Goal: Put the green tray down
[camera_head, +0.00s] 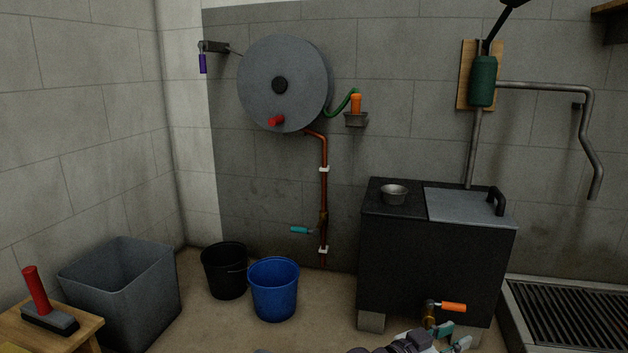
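No green tray shows in the head view. My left gripper (453,337) is at the bottom edge, right of centre, in front of the foot of a black box-shaped unit (430,260). Its two teal-tipped fingers stand apart, with nothing visible between them. The lower part of this gripper and arm is cut off by the picture's edge. My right gripper is not in view.
An orange-handled tap (452,307) sticks out low on the black unit, just above my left gripper. A blue bucket (274,290), a black bucket (224,271) and a grey bin (125,290) stand left. A floor grate (570,315) lies right. Floor between is bare.

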